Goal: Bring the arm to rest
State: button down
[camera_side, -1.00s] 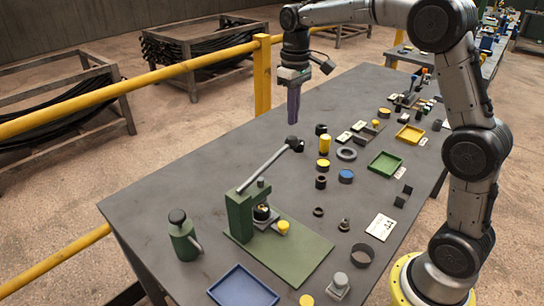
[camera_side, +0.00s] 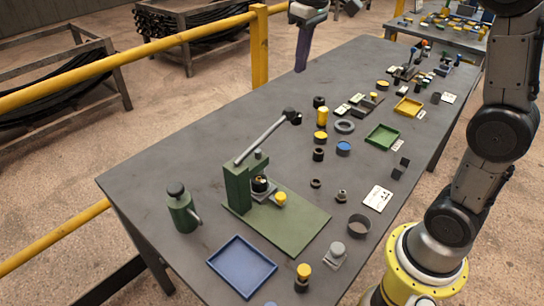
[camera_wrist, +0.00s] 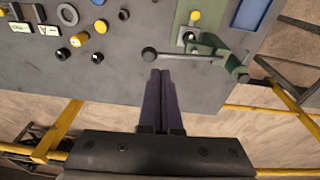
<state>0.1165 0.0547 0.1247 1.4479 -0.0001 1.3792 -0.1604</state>
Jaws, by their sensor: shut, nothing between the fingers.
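My gripper (camera_side: 301,62) shows at the top of the side view, up beyond the far long edge of the grey table (camera_side: 150,185). Its two dark purple fingers point down and touch nothing. In the wrist view my gripper (camera_wrist: 161,74) has its fingers together with nothing between them. The fingertips appear over the table near its edge, below the black knob of the press lever in that picture. My arm is raised and bent, its upper part cut off by the top edge of the side view.
A green lever press (camera_side: 238,188) stands on a green plate, with a green bottle (camera_side: 181,210) beside it. Blue (camera_side: 242,266), green (camera_side: 382,136) and yellow (camera_side: 408,107) trays and several small parts lie on the table. A yellow rail (camera_side: 130,82) runs behind the table.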

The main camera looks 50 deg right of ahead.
jog(key=s+a+f+t, duration=0.1)
jog(key=s+a+t, duration=0.1)
jog(key=s, duration=0.8)
jog(key=s+a+f+t, duration=0.1)
jog(key=s+a, duration=0.1)
jog(key=s, duration=0.7)
jog(key=s+f+t, duration=0.1)
jog(key=s+f, duration=0.2)
jog(key=f, duration=0.3)
jog(key=shift+s+a+f+m, duration=0.15)
jog(key=shift+s+a+m, duration=0.15)
